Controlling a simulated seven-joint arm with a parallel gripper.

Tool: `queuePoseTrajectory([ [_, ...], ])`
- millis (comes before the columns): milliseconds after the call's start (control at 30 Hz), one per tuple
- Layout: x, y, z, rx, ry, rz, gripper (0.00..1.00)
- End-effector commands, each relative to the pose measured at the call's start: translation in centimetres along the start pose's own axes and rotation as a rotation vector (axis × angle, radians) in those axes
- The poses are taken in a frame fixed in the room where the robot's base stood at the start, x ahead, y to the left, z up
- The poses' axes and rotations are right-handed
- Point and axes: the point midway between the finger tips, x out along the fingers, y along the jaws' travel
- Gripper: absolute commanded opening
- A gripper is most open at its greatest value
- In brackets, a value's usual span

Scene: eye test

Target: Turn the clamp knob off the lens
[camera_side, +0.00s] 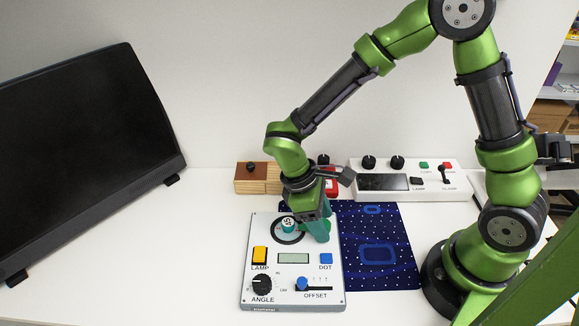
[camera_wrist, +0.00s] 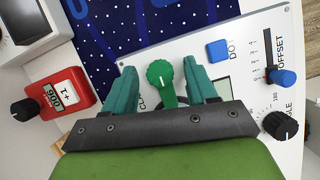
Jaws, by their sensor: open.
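The clamp knob (camera_wrist: 159,73) is a round green knob with a white mark on the grey-white panel (camera_side: 247,235). In the wrist view it lies between my open teal fingers, with gaps visible on both sides. A green arm (camera_wrist: 168,97) runs from it toward the gripper body, which hides its end. My gripper (camera_side: 304,229) is low over the upper part of the panel in the side view, where its fingers hide most of the knob. A dark ring (camera_side: 275,236), likely the lens mount, is beside it; I cannot tell how the arm lies over the lens.
The panel has a yellow lamp switch (camera_side: 260,254), a display (camera_side: 293,259), a blue button (camera_side: 326,259), a black angle knob (camera_side: 262,284) and a blue offset slider (camera_side: 302,283). Behind stand a red meter (camera_wrist: 62,95) and a white control box (camera_side: 430,184). A dark blue mat (camera_side: 385,225) lies right.

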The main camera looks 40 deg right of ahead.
Motion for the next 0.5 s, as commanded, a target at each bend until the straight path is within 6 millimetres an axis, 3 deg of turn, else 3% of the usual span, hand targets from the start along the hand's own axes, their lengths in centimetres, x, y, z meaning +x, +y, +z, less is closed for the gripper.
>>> queuePoseTrajectory([
  [67, -0.01, 0.00, 0.01, 0.000, 0.000, 0.000, 0.57],
  [433, -0.04, 0.01, 0.01, 0.000, -0.001, 0.000, 0.01],
  [500, -0.04, 0.00, 0.01, -0.001, -0.001, 0.000, 0.01],
])
